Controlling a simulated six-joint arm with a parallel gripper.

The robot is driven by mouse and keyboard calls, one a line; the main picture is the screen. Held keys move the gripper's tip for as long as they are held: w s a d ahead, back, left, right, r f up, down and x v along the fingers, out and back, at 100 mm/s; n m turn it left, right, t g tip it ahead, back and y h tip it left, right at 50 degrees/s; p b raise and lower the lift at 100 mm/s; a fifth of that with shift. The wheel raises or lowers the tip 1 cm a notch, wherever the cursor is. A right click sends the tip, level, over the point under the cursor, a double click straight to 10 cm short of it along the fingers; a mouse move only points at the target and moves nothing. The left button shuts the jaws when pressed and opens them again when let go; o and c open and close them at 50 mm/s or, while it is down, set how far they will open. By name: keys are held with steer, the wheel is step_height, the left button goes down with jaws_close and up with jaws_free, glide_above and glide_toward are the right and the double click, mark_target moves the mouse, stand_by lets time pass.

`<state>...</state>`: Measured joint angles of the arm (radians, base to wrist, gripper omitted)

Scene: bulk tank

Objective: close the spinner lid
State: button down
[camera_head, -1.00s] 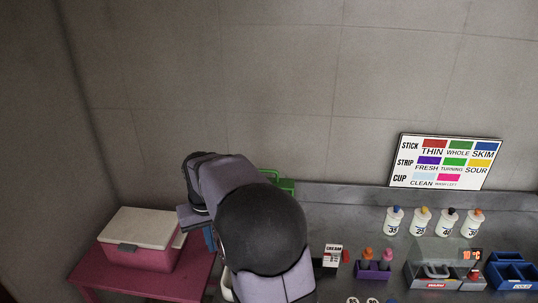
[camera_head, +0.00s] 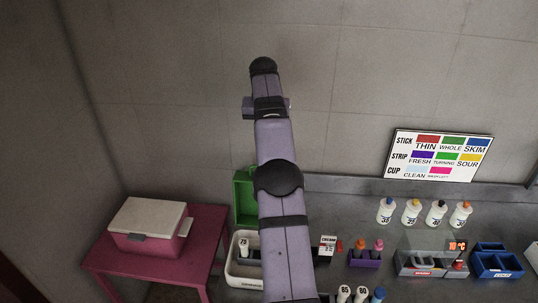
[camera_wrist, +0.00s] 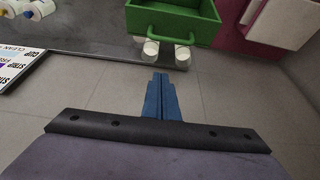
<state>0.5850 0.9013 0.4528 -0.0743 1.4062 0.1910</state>
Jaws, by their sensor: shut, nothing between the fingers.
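My gripper (camera_wrist: 160,80) shows in the wrist view with its blue fingers together and nothing between them. It is in the air in front of the bare wall, apart from the things on the bench. In the head view my arm stands upright and covers part of the bench. I cannot tell for sure which thing is the spinner. A grey unit (camera_head: 420,268) with a clear panel over it and a 10 °C display stands on the bench at the right, but I cannot tell whether it is the spinner or how its lid stands.
A green box (camera_head: 243,200) and a white tray (camera_head: 238,282) stand left of my arm. A white-lidded pink box (camera_head: 150,228) sits on a pink table (camera_head: 100,262). A purple rack (camera_head: 365,260), several bottles (camera_head: 411,212) and a blue box (camera_head: 497,262) stand at the right.

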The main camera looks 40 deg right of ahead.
steer(key=shift+d+f, duration=0.15)
steer(key=shift+f, duration=4.45)
steer(key=shift+s, duration=0.1)
steer(key=shift+s+f+b, duration=0.1)
steer(key=shift+b, duration=0.4)
